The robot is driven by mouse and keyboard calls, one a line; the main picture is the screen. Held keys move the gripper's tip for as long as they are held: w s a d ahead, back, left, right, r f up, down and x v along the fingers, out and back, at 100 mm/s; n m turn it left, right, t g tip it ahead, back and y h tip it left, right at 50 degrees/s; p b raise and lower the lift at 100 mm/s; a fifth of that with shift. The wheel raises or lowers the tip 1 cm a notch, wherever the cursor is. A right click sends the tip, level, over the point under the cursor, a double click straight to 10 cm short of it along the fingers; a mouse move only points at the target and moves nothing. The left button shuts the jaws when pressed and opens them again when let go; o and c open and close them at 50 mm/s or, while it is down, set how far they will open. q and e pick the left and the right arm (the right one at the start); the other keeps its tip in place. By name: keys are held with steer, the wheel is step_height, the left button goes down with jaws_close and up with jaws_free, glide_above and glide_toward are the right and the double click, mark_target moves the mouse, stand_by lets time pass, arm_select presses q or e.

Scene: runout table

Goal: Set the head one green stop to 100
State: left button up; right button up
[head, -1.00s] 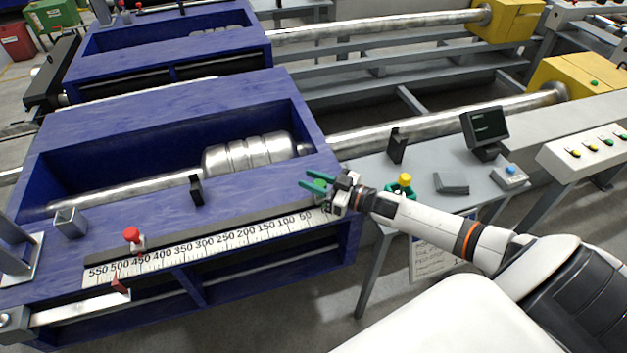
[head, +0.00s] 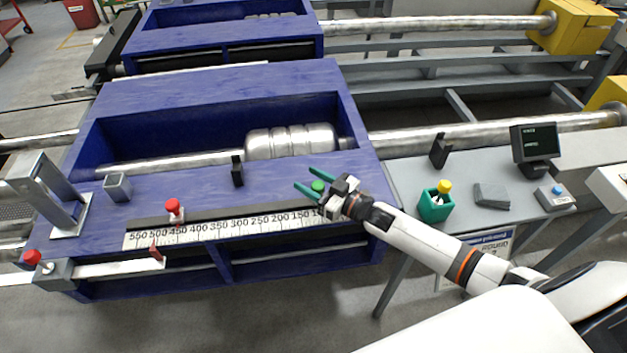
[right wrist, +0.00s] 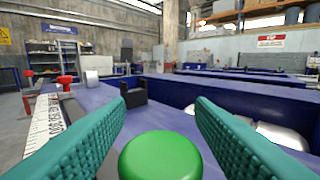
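The green stop's round knob (head: 317,186) stands on the rail behind the white scale (head: 215,229), near its low-number end. In the right wrist view the green knob (right wrist: 160,156) sits low between the two teal fingers, with a gap on each side. My right gripper (head: 309,181) is open around the knob and does not grip it. My right gripper and wrist cover the scale below about 150, so the stop's exact reading and pointer are hidden. My left gripper is not in view.
A red-knobbed stop (head: 173,208) stands on the same rail near the high numbers. A black bracket (head: 237,171) is behind the rail. A metal bar (head: 290,141) lies in the blue trough. A grey side table (head: 405,177) holds a green box (head: 435,208) and a monitor (head: 534,142).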

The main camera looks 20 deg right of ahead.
steer(key=shift+s+d+f, duration=0.1)
steer(key=shift+s+d, duration=0.25)
steer(key=shift+s, duration=0.15)
steer(key=b+v, duration=0.1)
steer(key=v, duration=1)
steer(key=shift+a, duration=0.1)
